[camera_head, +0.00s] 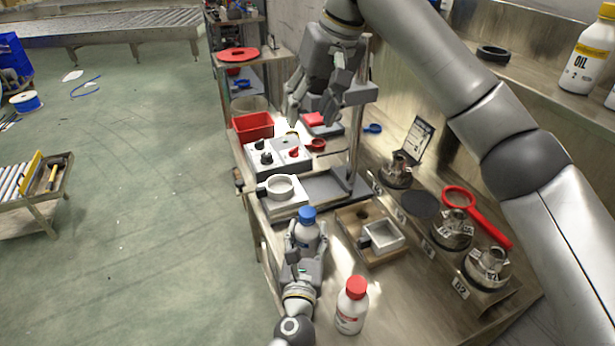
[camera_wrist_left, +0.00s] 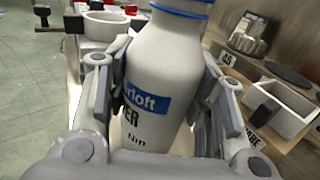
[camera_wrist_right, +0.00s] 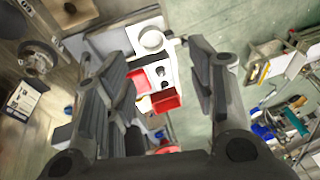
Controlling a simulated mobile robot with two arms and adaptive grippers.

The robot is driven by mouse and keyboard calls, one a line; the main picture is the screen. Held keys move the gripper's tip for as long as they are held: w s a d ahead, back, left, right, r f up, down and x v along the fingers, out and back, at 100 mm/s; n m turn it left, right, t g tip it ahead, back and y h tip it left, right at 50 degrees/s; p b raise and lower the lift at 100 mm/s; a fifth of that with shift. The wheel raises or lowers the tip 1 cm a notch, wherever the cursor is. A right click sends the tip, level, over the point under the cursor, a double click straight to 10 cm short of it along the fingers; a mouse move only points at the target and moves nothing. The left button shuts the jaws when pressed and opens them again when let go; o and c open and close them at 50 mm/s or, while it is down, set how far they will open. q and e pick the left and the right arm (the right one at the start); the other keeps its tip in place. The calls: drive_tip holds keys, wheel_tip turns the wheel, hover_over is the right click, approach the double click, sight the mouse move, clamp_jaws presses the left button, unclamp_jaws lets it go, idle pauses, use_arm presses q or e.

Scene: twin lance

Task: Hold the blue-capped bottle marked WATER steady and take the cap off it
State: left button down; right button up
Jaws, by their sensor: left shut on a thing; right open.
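The white bottle (camera_head: 307,232) with the blue cap (camera_head: 307,214) stands upright near the front edge of the bench. The cap is on the bottle. My left gripper (camera_head: 306,242) is shut around the bottle's body below the cap. My right gripper (camera_head: 312,108) is open and empty, high over the far part of the bench, well apart from the bottle. In the right wrist view its fingers (camera_wrist_right: 155,95) are wide apart.
A red-capped bottle (camera_head: 352,308) stands right of my left gripper. A white ring fixture (camera_head: 281,187) lies just behind the blue cap, with a knobbed control box (camera_head: 277,153), red bin (camera_head: 252,127) and upright post (camera_head: 357,140) farther back. A wooden tray (camera_head: 350,215) is to the right.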

sight(307, 211)
drive_tip(key=s+f+h, duration=0.1)
drive_tip(key=f, duration=0.3)
drive_tip(key=s+f+g+h, duration=0.1)
drive_tip(key=f, duration=0.4)
drive_tip(key=s+f+g+h, duration=0.1)
drive_tip(key=f, duration=0.3)
drive_tip(key=shift+s+a+f, duration=0.2)
drive_tip(key=shift+s+a, duration=0.1)
drive_tip(key=shift+n, duration=0.3)
wheel_tip(307, 211, down, 8)
drive_tip(key=shift+r, duration=0.25)
drive_tip(key=c, duration=1.1)
drive_tip(key=n, duration=0.3)
drive_tip(key=shift+n, duration=0.4)
drive_tip(key=n, duration=0.4)
drive_tip(key=shift+n, duration=0.4)
drive_tip(key=shift+r, duration=0.3)
